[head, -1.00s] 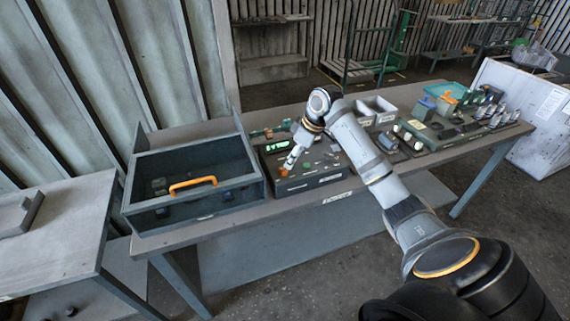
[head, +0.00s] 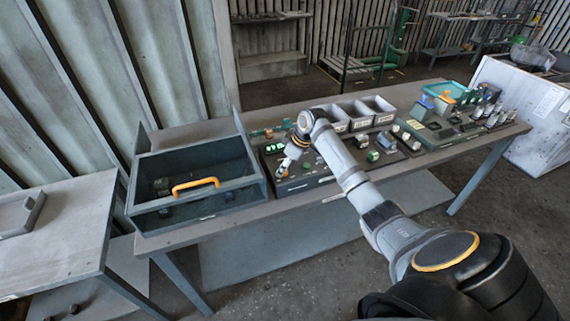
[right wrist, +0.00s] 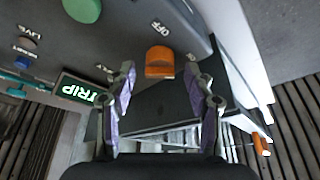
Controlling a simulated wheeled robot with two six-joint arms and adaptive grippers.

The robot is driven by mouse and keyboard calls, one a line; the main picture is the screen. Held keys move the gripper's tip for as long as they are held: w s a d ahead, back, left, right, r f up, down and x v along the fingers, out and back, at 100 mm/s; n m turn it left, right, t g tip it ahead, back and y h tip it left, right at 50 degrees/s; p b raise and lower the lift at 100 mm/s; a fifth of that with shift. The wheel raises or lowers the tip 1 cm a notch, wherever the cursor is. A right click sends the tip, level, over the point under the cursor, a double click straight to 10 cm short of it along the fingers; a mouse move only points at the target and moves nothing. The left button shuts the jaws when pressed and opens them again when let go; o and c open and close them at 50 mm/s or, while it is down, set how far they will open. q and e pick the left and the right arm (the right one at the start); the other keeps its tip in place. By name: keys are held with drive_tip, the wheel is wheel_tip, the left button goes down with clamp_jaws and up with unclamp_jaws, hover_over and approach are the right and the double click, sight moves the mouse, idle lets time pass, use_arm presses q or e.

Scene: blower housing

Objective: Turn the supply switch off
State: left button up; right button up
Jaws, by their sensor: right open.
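The orange supply switch (right wrist: 160,62) shows in the right wrist view on a dark control panel (right wrist: 135,25), beside an "OFF" label. In the head view the switch is hidden behind my right gripper. The panel (head: 318,187) stands on the bench right of a dark open-topped box. My right gripper (right wrist: 160,74) is open, with one finger on each side of the switch near its tips. I cannot tell whether either finger touches it. My right gripper also shows low over the panel's left part in the head view (head: 286,166). My left gripper is not in view.
A lit green "TRIP" display (right wrist: 78,91) and a green button (right wrist: 82,8) are on the panel near the switch. The dark box (head: 215,205) with an orange handle (head: 195,186) stands close on the left. Grey bins (head: 375,110) and several small parts fill the bench to the right.

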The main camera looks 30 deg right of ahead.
clamp_jaws()
idle(0.3)
